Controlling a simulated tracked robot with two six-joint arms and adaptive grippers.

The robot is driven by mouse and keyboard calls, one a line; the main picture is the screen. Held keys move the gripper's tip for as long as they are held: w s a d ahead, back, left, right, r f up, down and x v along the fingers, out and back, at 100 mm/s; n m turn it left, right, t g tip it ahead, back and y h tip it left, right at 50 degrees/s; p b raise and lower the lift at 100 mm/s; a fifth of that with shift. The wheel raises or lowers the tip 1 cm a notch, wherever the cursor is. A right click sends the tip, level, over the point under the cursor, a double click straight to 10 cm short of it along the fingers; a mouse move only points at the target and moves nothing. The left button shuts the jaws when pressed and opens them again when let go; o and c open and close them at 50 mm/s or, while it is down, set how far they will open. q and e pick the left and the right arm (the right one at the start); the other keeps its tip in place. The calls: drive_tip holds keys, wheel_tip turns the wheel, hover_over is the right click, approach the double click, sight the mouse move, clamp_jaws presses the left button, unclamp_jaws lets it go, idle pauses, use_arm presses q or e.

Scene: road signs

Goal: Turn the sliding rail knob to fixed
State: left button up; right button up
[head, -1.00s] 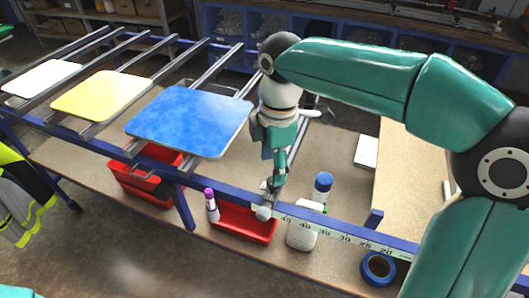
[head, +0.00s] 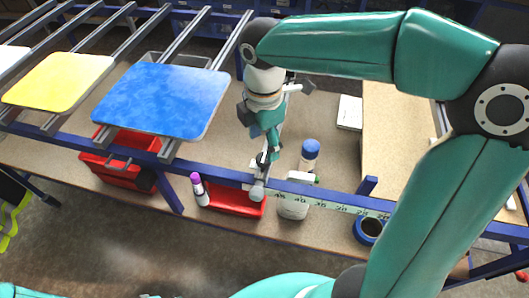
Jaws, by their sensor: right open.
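A pale grey rounded knob (head: 257,191) sits at the front end of a sliding rail, on the blue front bar with the measuring tape. My right gripper (head: 264,158) points down just above and behind the knob, its fingers open. I cannot tell whether a finger touches the knob. The gripper and wrist hide much of the rail behind. No mark showing the knob's setting is readable. My left gripper is not in view.
A blue sign plate (head: 160,98) and a yellow one (head: 58,80) lie on rails to the left. A purple-capped marker (head: 199,190), red tray (head: 232,200), white bottle (head: 294,207), blue-capped container (head: 309,152) and blue tape roll (head: 369,230) are near the front bar.

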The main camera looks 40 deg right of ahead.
sight(263, 157)
drive_tip(key=shift+f, duration=2.6)
